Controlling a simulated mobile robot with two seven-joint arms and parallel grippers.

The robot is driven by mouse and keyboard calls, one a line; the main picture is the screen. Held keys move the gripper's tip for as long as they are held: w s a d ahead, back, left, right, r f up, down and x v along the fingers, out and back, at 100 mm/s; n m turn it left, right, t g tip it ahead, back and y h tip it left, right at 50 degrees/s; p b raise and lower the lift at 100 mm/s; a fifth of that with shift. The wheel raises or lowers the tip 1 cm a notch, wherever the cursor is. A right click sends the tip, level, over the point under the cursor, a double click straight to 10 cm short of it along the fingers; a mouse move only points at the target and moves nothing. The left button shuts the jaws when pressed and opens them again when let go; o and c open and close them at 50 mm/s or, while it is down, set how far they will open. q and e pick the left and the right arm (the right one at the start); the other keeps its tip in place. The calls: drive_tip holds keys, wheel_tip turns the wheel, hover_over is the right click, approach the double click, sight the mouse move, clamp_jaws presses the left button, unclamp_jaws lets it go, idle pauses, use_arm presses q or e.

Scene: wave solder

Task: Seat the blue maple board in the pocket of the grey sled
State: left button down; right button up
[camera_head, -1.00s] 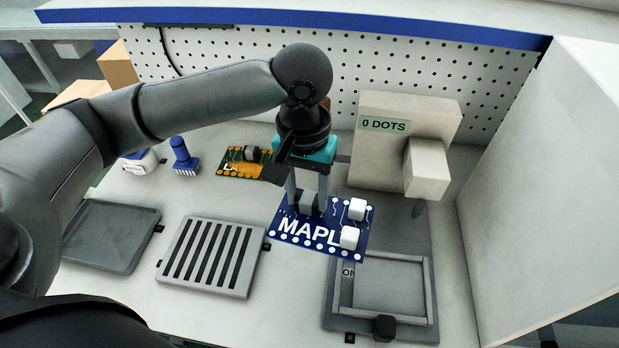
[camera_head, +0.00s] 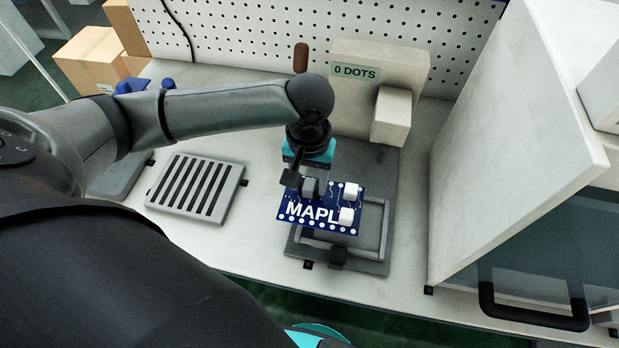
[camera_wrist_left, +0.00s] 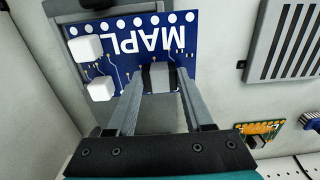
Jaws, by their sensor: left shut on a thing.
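The blue maple board (camera_head: 322,212) carries white lettering, two white blocks and a dark grey block. My left gripper (camera_head: 310,188) is shut on the grey block and holds the board over the grey sled (camera_head: 384,228). The board covers the left and back of the sled's framed pocket; the pocket's right side and front rail show. Board and sled look apart, but the exact height is hard to tell. In the left wrist view the fingers (camera_wrist_left: 161,78) grip the block, and the board (camera_wrist_left: 120,52) hides much behind it. My right gripper is out of view.
A grey machine marked "0 DOTS" (camera_head: 390,75) stands behind the sled. A slotted grey rack (camera_head: 196,188) lies to the left. A large pale cabinet (camera_head: 520,130) rises on the right. The green board (camera_wrist_left: 258,130) shows in the left wrist view.

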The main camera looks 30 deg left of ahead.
sight(334, 198)
use_arm(q)
drive_tip(key=shift+r+p, duration=0.15)
drive_tip(key=shift+p, duration=0.65)
drive_tip(key=shift+f+b, duration=0.3)
drive_tip(key=shift+f, duration=2)
drive_tip(key=shift+w+d, duration=0.25)
drive_tip(key=shift+d, duration=0.65)
drive_tip(key=shift+w+d+p, duration=0.25)
drive_tip(key=shift+d+p, duration=0.05)
drive_tip(key=shift+d, duration=0.5)
drive_tip(key=shift+w+d+p, duration=0.2)
drive_tip(key=shift+d+p, duration=0.1)
drive_tip(key=shift+d, duration=0.45)
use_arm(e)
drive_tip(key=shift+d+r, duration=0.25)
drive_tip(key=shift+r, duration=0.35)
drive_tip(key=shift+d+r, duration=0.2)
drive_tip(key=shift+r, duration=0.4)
use_arm(q)
drive_tip(key=shift+p, duration=0.65)
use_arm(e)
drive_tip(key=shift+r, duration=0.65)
use_arm(q)
drive_tip(key=shift+f, duration=0.8)
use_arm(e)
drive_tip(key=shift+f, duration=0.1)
use_arm(q)
drive_tip(key=shift+p, duration=0.45)
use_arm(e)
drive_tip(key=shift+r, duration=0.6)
